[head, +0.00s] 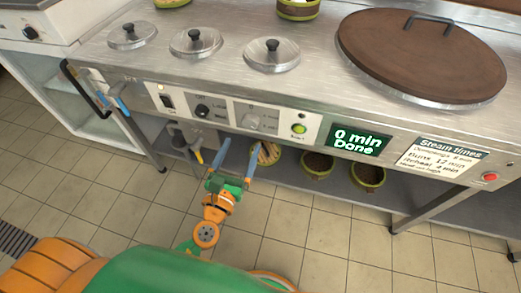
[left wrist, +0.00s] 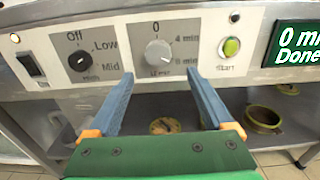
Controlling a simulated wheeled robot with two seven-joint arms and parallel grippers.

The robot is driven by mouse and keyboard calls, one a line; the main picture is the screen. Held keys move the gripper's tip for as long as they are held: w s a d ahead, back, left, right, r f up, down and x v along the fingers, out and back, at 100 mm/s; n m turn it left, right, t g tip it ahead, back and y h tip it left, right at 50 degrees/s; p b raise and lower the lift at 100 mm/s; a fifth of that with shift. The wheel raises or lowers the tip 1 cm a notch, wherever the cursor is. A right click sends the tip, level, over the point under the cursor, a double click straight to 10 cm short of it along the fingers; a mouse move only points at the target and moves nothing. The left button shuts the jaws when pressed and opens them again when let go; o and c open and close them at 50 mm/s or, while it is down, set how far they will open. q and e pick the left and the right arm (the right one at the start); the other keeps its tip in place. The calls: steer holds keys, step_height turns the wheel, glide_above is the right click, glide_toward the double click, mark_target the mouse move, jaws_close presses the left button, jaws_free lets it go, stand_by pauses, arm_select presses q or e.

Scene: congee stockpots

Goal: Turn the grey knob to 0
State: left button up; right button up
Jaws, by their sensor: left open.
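The grey knob (head: 252,121) is on the steel front panel, on a pale plate; it also shows in the left wrist view (left wrist: 158,52). The plate has a 0 above the knob and minute marks, 4 min among them, on its right. I cannot make out clearly which mark the knob points at. My left gripper (head: 237,158) is open, below and in front of the panel. In the left wrist view its two blue fingers (left wrist: 158,80) stand apart below the knob, with nothing between them. My right gripper is not in view.
Left of the grey knob are a black knob (left wrist: 82,61) and a switch (left wrist: 30,65). Right are a green start button (left wrist: 231,46) and a display (head: 358,142) reading "0 min Done". Bowls (head: 317,164) stand on the lower shelf. A brown lid (head: 420,50) covers the right worktop.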

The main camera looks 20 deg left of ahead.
mark_target(249, 126)
arm_select(q)
steer(key=w, duration=0.6)
steer(key=shift+w+r+p, duration=0.1)
steer(key=shift+w+p, duration=0.25)
steer(key=shift+w, duration=0.25)
steer(key=c, duration=0.9)
jaws_close()
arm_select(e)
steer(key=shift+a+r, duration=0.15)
